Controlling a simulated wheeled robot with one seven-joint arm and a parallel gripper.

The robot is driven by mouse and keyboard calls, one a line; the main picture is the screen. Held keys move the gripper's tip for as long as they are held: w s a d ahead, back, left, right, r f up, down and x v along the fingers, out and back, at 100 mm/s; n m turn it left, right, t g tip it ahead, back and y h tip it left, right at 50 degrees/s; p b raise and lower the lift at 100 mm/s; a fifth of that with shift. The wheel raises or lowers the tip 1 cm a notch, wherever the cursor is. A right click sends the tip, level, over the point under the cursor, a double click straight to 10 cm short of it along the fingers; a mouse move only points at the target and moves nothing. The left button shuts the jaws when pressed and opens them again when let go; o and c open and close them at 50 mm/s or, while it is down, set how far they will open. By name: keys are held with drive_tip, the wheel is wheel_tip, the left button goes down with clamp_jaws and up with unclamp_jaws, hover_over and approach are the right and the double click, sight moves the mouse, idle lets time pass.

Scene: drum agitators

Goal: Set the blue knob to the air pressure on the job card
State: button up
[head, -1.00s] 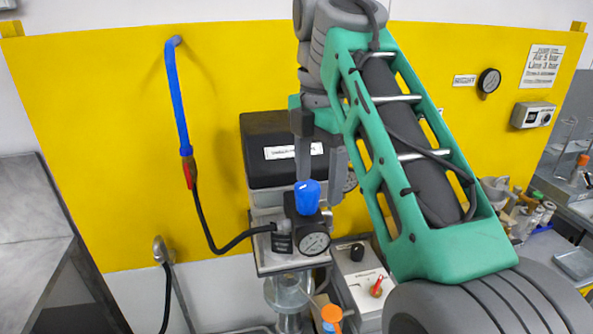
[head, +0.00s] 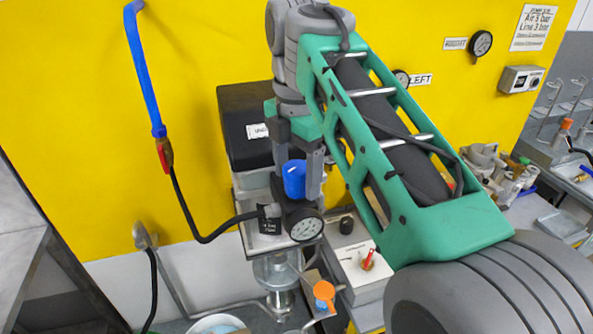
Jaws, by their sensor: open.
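The blue knob (head: 294,179) sits upright on a black regulator with a round white-faced gauge (head: 306,229) at its front. My gripper (head: 297,183) points down with its two grey fingers apart, one on each side of the knob. I cannot tell whether the fingers touch it. The job card (head: 533,28) on the yellow wall at the upper right reads "Air 5 bar" and "Line 3 bar" in its larger lines. The gauge needle is too small to read surely.
A blue pipe (head: 143,75) with a red valve (head: 165,155) feeds a black hose to the regulator. A black box (head: 240,150) stands behind. A control box (head: 350,260) with a red switch is at right, an orange-capped piece (head: 324,290) below.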

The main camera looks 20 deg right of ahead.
drive_tip(key=shift+c, duration=0.5)
drive_tip(key=c, duration=1.2)
drive_tip(key=shift+c, duration=0.2)
